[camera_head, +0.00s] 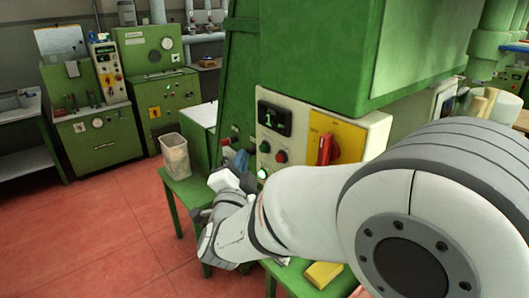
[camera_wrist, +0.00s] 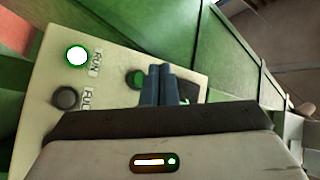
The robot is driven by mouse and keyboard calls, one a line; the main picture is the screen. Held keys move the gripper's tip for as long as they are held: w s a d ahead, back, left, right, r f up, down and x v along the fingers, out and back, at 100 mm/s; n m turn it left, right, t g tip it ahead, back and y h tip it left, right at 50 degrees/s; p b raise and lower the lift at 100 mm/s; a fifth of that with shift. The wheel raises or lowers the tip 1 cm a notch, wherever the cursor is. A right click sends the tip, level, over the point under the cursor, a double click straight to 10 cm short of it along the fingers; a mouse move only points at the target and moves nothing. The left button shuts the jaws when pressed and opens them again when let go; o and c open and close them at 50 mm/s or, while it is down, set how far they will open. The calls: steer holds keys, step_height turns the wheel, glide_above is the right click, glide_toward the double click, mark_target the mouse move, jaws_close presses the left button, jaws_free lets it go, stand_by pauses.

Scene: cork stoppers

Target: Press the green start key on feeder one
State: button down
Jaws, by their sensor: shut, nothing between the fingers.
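The feeder's pale control panel (camera_head: 297,121) has a display reading 1 (camera_head: 274,118). Below the display are the green key (camera_head: 265,146) and a red key (camera_head: 281,156). In the wrist view the green key (camera_wrist: 137,78) is partly hidden behind my gripper's fingers. My gripper (camera_wrist: 163,69) is shut and empty, its blue-grey fingertips close in front of the panel beside the key. I cannot tell whether they touch it. In the head view my gripper (camera_head: 240,160) is at the panel's left edge. The RUN lamp (camera_wrist: 77,56) glows green-white; the lamp below it (camera_wrist: 66,97) is dark.
A yellow plate with a red rotary switch (camera_head: 325,150) is on the panel's right. A translucent bin (camera_head: 174,156) stands on a green stand to the left. A yellow block (camera_head: 323,273) lies below my arm. Red floor (camera_head: 110,225) is open at left.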

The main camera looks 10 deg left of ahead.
steer(key=shift+s+a+b, duration=0.3)
steer(key=shift+s+a, duration=0.5)
steer(key=shift+s, duration=0.2)
